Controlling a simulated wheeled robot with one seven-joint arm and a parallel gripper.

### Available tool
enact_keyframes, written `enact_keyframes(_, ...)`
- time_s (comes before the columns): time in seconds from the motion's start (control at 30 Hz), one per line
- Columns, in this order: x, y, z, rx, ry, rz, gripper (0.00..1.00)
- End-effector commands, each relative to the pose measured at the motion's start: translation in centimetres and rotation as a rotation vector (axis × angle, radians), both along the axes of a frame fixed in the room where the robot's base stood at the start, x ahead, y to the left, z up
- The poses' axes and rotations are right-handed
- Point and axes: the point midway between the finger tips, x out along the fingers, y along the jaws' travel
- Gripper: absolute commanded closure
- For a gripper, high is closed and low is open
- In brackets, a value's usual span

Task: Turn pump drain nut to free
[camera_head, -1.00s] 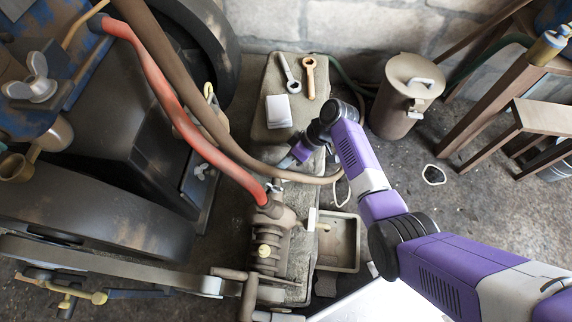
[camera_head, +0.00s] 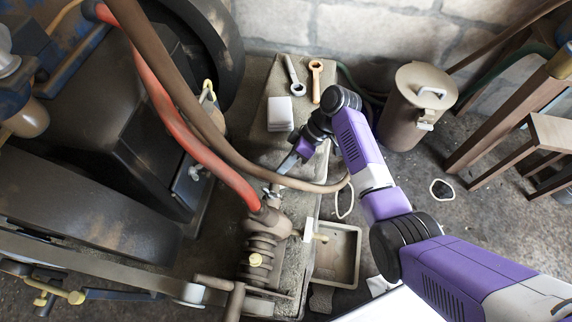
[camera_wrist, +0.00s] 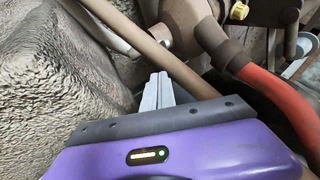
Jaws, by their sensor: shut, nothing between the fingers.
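The pump (camera_head: 262,242) stands on the stone slab with a red hose joined to its top. A small yellowish nut-like end (camera_head: 321,238) sticks out of its right side over a tray, and a yellow knob (camera_head: 255,260) sits on its front. I cannot tell for sure which is the drain nut. My gripper (camera_head: 285,167) is shut and empty, above the slab behind the pump, close to the brown hose. In the wrist view my grey fingertips (camera_wrist: 161,78) are together beside the brown hose (camera_wrist: 150,45); the pump body (camera_wrist: 205,35) and a yellow knob (camera_wrist: 239,11) show beyond.
A shallow metal tray (camera_head: 351,262) lies right of the pump. A lidded can (camera_head: 405,110) stands at the right.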

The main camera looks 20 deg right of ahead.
Motion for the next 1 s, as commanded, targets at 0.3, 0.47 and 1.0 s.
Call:
enact_keyframes(0.3, -0.2, 3.1, -4.4, -0.001, -0.001, 0.002, 1.0)
enact_keyframes(0.47, -0.2, 3.8, -5.2, -0.001, -0.001, 0.0, 1.0)
enact_keyframes(1.0, -0.5, 4.5, -5.0, 0.0, 0.001, 0.001, 1.0)
